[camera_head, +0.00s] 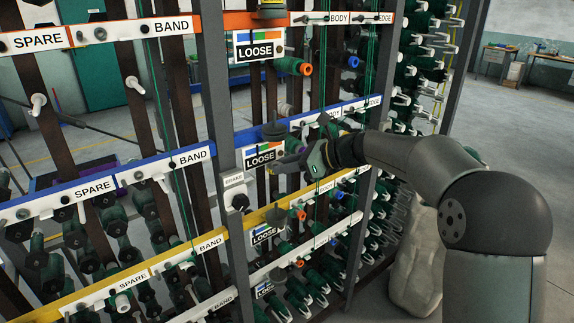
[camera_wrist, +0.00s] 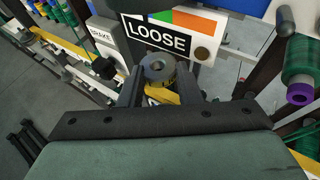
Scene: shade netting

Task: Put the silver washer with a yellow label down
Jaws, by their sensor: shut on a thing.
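The silver washer (camera_wrist: 157,68), a thick ring with a dark centre hole, sits between the two dark fingers of my gripper (camera_wrist: 160,78) in the wrist view. Its yellow label (camera_wrist: 163,93) shows on the side facing me. My gripper is shut on it, just in front of a white LOOSE sign (camera_wrist: 172,32). In the head view my gripper (camera_head: 293,165) is beside the LOOSE sign (camera_head: 264,156) on the blue rail. I cannot make out the washer clearly there. I cannot tell whether it touches anything besides the fingers.
A white BRAKE box (camera_head: 234,190) with a black knob stands left of my gripper. A dark round piece (camera_head: 273,130) sits above the sign. Blue (camera_head: 184,160) and yellow (camera_head: 195,250) rails, posts and green spools crowd the rack. Open floor lies to the right.

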